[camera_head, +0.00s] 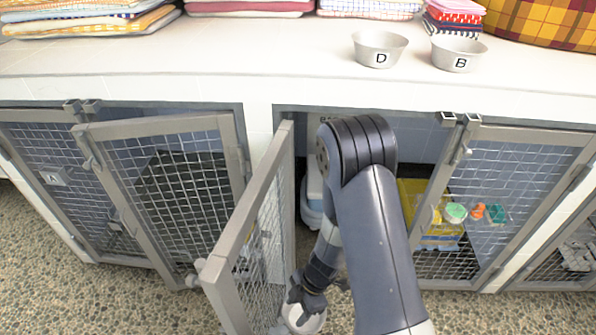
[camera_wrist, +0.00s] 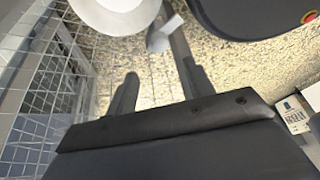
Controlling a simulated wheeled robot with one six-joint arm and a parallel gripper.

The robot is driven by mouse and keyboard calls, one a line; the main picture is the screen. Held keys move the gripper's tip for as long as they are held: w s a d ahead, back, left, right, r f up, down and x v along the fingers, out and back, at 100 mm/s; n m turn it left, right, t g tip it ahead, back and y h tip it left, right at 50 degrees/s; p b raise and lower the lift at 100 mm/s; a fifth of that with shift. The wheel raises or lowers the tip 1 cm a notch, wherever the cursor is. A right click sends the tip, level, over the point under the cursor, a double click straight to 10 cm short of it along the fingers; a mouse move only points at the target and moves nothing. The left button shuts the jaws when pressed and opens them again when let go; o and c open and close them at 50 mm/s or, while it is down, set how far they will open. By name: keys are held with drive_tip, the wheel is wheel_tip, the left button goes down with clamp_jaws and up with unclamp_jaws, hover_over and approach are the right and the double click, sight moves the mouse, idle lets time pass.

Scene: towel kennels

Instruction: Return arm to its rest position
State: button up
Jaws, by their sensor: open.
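My arm reaches down in the middle of the head view, in front of an open kennel. Its lower end, near the floor, is beside the open mesh door (camera_head: 235,240), on the door's right. The gripper's fingers are hard to make out there. Nothing is held. The mesh also shows along the left of the wrist view (camera_wrist: 60,80).
Bowls marked D (camera_head: 380,50) and B (camera_head: 457,55) stand on the white counter (camera_head: 200,65), with folded towels (camera_head: 85,18) behind. Other mesh doors (camera_head: 165,180) are left and right (camera_head: 505,195). A yellow bin (camera_head: 412,190) is inside. Pebbled floor (camera_head: 120,300) lies open in front.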

sight(284, 329)
drive_tip(key=b+x, duration=0.7)
drive_tip(key=x, duration=0.3)
drive_tip(key=shift+f+b, duration=0.3)
drive_tip(key=shift+f, duration=0.1)
drive_tip(key=shift+a+n+b, duration=0.1)
drive_tip(key=shift+n+b, duration=0.4)
drive_tip(key=shift+b, duration=0.25)
drive_tip(key=shift+g+b, duration=0.3)
drive_tip(key=shift+b, duration=0.05)
